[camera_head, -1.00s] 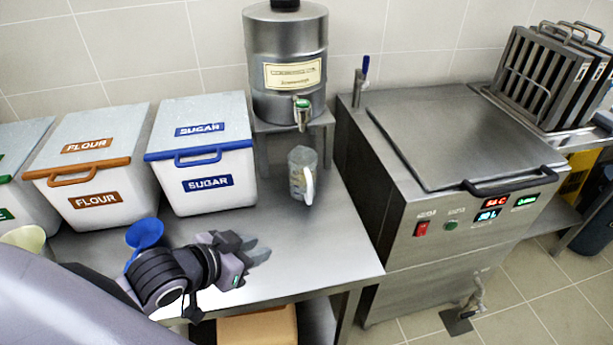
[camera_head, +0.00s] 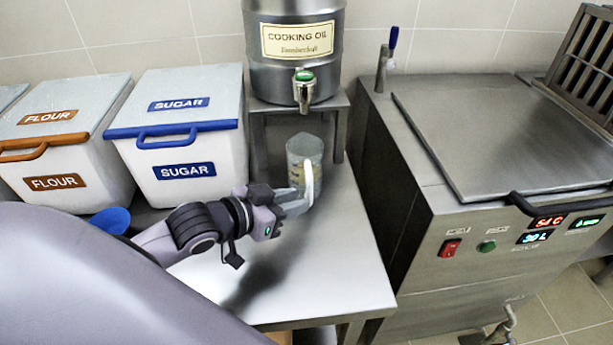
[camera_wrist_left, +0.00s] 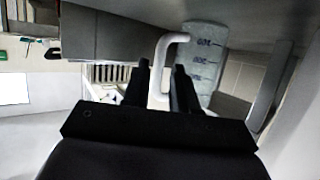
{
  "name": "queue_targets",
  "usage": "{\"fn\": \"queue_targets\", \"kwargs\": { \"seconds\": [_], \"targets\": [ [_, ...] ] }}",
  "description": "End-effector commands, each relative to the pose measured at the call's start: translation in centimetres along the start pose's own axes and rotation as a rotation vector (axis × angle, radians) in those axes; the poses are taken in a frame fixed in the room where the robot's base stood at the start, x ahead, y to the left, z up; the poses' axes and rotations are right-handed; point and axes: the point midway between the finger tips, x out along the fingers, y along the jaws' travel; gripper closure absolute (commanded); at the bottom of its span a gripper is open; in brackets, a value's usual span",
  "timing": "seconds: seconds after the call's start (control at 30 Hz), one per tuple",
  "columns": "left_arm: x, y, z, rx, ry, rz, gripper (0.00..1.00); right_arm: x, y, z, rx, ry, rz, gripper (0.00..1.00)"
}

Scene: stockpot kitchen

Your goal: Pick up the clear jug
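The clear jug (camera_head: 304,152) stands upright on the steel counter, in front of the oil dispenser, with its white handle (camera_head: 309,184) facing the front. My left gripper (camera_head: 297,201) is at the handle, level with it. In the left wrist view, the two dark fingers (camera_wrist_left: 161,72) are apart, one on each side of the white handle, with small gaps visible. The jug body (camera_wrist_left: 207,60) with its blue volume marks is beyond the fingers. My right gripper is in neither view.
A steel cooking oil dispenser (camera_head: 294,75) with a tap stands on a raised stand behind the jug. Sugar (camera_head: 185,150) and flour (camera_head: 60,150) bins are to the left, near a blue scoop (camera_head: 110,220). A steel cooker (camera_head: 500,140) stands right. The counter's front right is clear.

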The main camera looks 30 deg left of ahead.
Motion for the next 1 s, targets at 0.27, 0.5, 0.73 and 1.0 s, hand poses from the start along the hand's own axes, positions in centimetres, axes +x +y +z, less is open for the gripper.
{"fn": "queue_targets", "kwargs": {
  "seconds": [0.27,0.5,0.73,1.0],
  "targets": [
    [2.8,0.0,-0.2,0.000,0.001,-0.001,0.73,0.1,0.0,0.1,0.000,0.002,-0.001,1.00],
    [5.0,0.0,-0.2,0.000,0.000,-0.001,0.73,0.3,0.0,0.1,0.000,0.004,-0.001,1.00],
    [5.2,0.0,-0.1,0.001,-0.002,0.000,0.73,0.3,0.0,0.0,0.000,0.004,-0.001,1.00],
    [5.1,0.0,-0.3,0.003,0.003,-0.001,1.00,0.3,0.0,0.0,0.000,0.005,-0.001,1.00]
  ]
}}
